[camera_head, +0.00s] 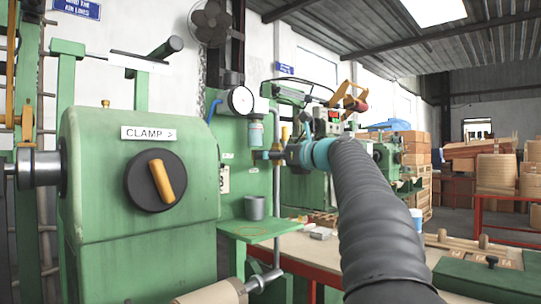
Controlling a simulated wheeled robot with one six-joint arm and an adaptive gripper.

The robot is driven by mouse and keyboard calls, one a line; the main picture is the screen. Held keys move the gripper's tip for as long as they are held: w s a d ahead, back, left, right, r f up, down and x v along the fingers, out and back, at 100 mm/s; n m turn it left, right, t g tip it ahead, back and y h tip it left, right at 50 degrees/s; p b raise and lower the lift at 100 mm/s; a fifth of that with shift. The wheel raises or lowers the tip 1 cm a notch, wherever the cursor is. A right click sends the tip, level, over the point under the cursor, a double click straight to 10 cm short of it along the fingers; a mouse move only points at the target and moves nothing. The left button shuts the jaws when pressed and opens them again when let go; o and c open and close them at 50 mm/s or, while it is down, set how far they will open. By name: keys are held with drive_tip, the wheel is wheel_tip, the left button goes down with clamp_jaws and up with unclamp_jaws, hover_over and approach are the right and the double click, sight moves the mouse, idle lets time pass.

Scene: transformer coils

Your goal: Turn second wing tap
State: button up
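My arm in its black sleeve reaches in from the lower right and ends at a teal ring. My gripper (268,155) is beyond that ring, small and partly hidden by the wrist, beside the green machine's pipework. I cannot tell whether its fingers are open or shut, or whether they touch anything. A blue lever (213,110) stands left of a round white gauge (241,100). A blue-grey cylinder (255,132) hangs below the gauge. I cannot tell for certain which fitting is the second wing tap. A black dial with an orange wing handle (162,181) sits under the CLAMP label.
The green machine housing (140,240) fills the left. A grey cup (255,207) stands near a small green shelf (252,229). A workbench (300,247) lies below my arm, with a green block (490,278) at right. Crates and coils stand behind.

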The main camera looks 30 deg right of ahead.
drive_tip(key=shift+w+a, duration=0.1)
drive_tip(key=shift+w, duration=0.2)
drive_tip(key=c, duration=1.1)
drive_tip(key=shift+c, duration=0.3)
